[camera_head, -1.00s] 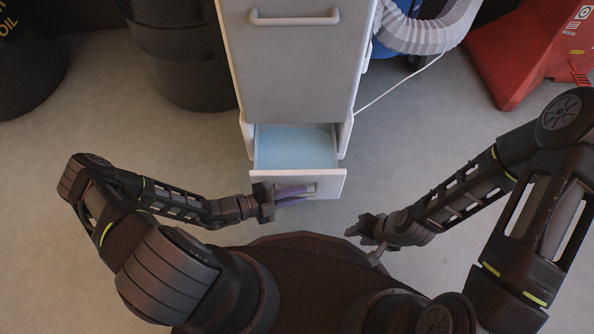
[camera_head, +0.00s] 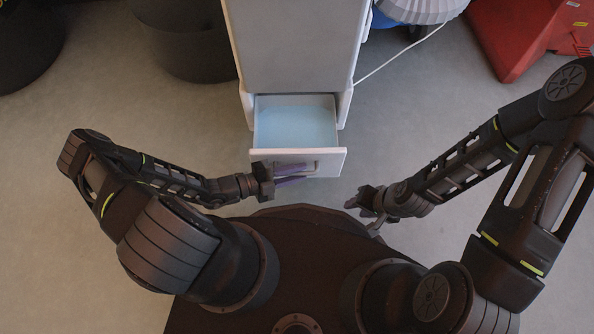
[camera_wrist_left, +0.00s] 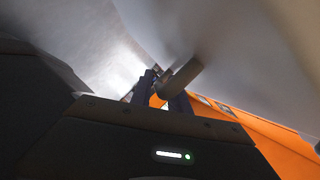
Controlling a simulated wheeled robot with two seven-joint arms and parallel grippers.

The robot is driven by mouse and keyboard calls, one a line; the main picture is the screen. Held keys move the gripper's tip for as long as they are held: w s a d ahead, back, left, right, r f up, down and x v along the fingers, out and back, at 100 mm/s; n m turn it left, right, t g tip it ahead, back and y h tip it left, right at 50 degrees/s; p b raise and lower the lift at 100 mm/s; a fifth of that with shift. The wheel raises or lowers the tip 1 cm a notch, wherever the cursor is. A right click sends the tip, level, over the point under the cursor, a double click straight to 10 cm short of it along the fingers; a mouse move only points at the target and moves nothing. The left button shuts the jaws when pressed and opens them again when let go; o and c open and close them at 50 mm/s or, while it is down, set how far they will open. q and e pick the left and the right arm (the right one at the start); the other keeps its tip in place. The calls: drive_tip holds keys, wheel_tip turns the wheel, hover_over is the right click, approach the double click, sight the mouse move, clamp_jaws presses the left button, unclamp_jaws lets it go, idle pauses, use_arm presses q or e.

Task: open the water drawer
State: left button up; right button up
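The water drawer (camera_head: 296,122) is pulled out at the bottom of a white cabinet, with its pale blue inside showing and looking empty. Its handle (camera_head: 316,166) is on the white front panel. My left gripper (camera_head: 294,175) is at this handle, its purple fingers on either side of the bar and appearing closed on it; they hide much of the bar. The left wrist view shows the bar (camera_wrist_left: 182,74) between the fingers (camera_wrist_left: 161,98). My right gripper (camera_head: 356,200) is away from the drawer, at its lower right, touching nothing visible; its finger gap is unclear.
The white cabinet (camera_head: 292,45) stands above the drawer. A dark barrel (camera_head: 185,40) is to its left. A red object (camera_head: 520,40) and a white ribbed hose (camera_head: 425,10) are to the right. A white cable (camera_head: 400,62) crosses the floor. Clear floor lies on both sides of the drawer.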

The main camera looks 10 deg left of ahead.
use_arm(q)
drive_tip(key=p+v, duration=0.1)
drive_tip(key=v, duration=0.6)
drive_tip(key=shift+s+a, duration=0.25)
drive_tip(key=shift+a, duration=0.1)
drive_tip(key=shift+r+p, duration=0.1)
drive_tip(key=shift+p, duration=0.2)
